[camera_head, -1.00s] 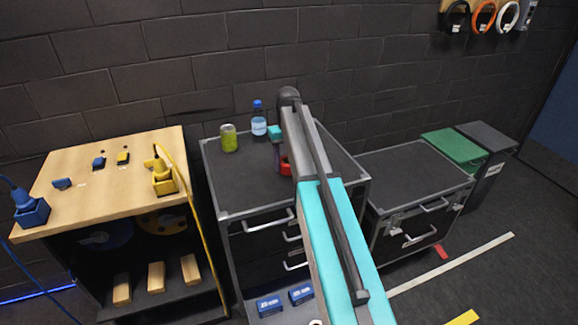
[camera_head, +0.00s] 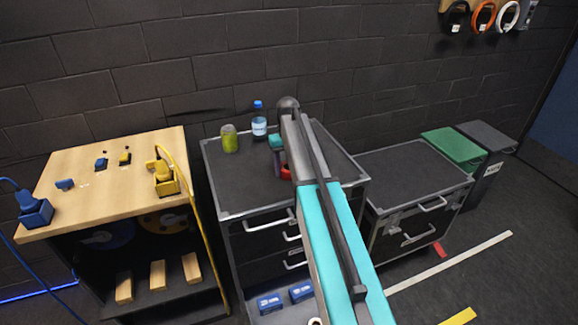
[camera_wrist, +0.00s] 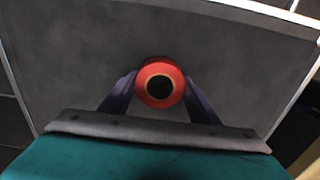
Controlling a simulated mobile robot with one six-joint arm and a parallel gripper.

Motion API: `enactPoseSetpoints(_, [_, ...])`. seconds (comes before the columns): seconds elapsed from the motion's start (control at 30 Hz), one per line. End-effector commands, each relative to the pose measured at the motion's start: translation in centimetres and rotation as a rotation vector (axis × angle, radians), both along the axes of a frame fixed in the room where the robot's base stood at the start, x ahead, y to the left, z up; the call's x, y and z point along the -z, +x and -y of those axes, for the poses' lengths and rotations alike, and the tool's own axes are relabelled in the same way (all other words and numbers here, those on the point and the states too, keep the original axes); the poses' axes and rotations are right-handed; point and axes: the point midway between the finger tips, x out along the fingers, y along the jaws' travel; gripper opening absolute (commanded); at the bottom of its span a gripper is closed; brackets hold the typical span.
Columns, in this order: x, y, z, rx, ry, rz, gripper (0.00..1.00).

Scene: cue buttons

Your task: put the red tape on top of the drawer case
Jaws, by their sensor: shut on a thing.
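The red tape (camera_wrist: 159,64) is a ring with a dark hole, seen from above in the wrist view between the two dark fingers of my gripper (camera_wrist: 160,88). The fingers are shut on its sides. In the head view the red tape (camera_head: 286,172) shows only in part beside my arm, at the low end of my gripper (camera_head: 281,165). The drawer case (camera_head: 240,190) has a dark flat top with a light metal rim and drawers in front. The tape is over its top; I cannot tell whether it touches it. My arm hides part of the case.
A green can (camera_head: 229,139) and a blue-capped bottle (camera_head: 259,120) stand at the back of the case top. A wooden-topped bench (camera_head: 110,165) is on the left, a lower dark case (camera_head: 410,180) on the right. The top's front left is clear.

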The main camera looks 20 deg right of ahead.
Motion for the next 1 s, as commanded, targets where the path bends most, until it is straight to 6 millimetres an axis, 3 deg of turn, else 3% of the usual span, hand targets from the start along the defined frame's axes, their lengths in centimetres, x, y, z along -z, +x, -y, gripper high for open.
enactPoseSetpoints(0.47, [0.55,-0.01,0.03,0.000,0.000,0.000,0.32])
enactPoseSetpoints(0.5, [0.59,-0.01,0.03,0.000,0.000,0.000,0.57])
enactPoseSetpoints(0.6, [0.54,-0.01,0.03,0.000,0.000,0.000,0.73])
enactPoseSetpoints(1.0, [0.28,0.00,0.04,0.001,0.000,0.000,0.74])
